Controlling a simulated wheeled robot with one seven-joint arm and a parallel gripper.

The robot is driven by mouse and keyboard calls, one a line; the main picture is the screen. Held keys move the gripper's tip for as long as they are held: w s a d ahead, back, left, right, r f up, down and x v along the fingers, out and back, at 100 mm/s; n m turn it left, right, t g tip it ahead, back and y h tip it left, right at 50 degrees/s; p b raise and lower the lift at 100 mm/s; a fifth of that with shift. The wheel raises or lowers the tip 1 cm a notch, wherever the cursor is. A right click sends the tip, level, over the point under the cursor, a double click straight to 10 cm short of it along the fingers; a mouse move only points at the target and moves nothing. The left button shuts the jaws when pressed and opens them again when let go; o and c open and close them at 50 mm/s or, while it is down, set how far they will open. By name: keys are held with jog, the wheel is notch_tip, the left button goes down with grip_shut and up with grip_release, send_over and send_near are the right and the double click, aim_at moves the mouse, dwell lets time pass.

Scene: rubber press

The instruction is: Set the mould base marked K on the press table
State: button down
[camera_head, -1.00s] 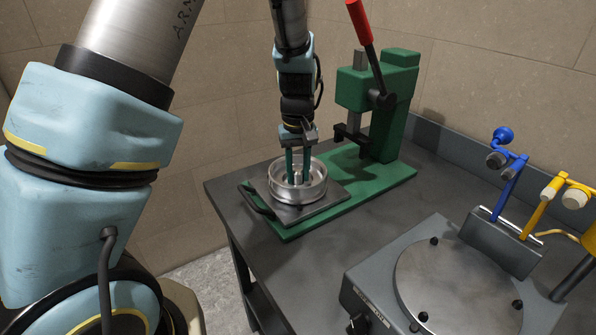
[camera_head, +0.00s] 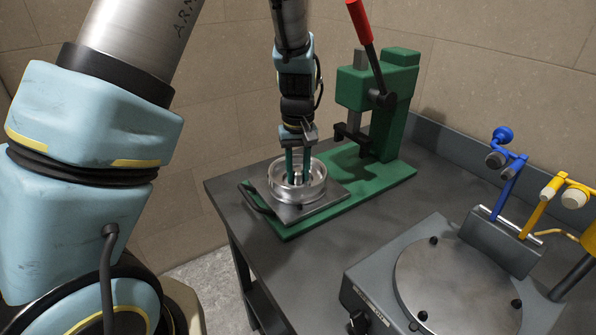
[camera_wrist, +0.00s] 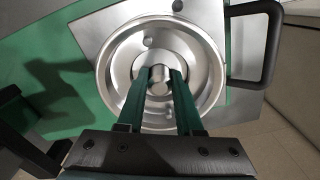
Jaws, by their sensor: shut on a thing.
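The mould base (camera_head: 316,187) is a round silver metal dish with a raised rim and a central post; it also shows in the wrist view (camera_wrist: 208,65). No letter K can be made out on it. It is on or just above the square grey plate (camera_head: 329,206) at the front of the green press (camera_head: 402,100); whether it touches cannot be told. My gripper (camera_head: 298,178) points down into the dish. Its two green fingers are shut on the central post, which shows between the fingertips in the wrist view (camera_wrist: 159,82).
The press has a red-handled lever (camera_head: 360,22), and its ram (camera_head: 352,130) stands behind the dish. A dark handle (camera_wrist: 276,45) sticks out from the plate. A grey machine with a round disc (camera_head: 455,290) and blue and yellow arms stands at right. Bare grey bench lies between them.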

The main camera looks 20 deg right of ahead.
jog(key=shift+c, duration=2.4)
grip_release()
jog(key=shift+f, duration=0.15)
jog(key=shift+r+p, duration=2.95)
jog(key=shift+r, duration=0.6)
jog(key=shift+w+a, duration=0.2)
jog(key=shift+a, duration=0.2)
jog(key=s+a+r+b, duration=0.1)
jog(key=s+a+b, duration=0.1)
jog(key=a, duration=1.2)
jog(key=s+a+r+t+b, duration=0.1)
jog(key=s+a+b, duration=0.1)
jog(key=a, duration=1.3)
jog(key=shift+a+r+n+t+b, duration=0.2)
jog(key=shift+r+n+t+b, duration=0.1)
jog(key=shift+r+n+b, duration=0.1)
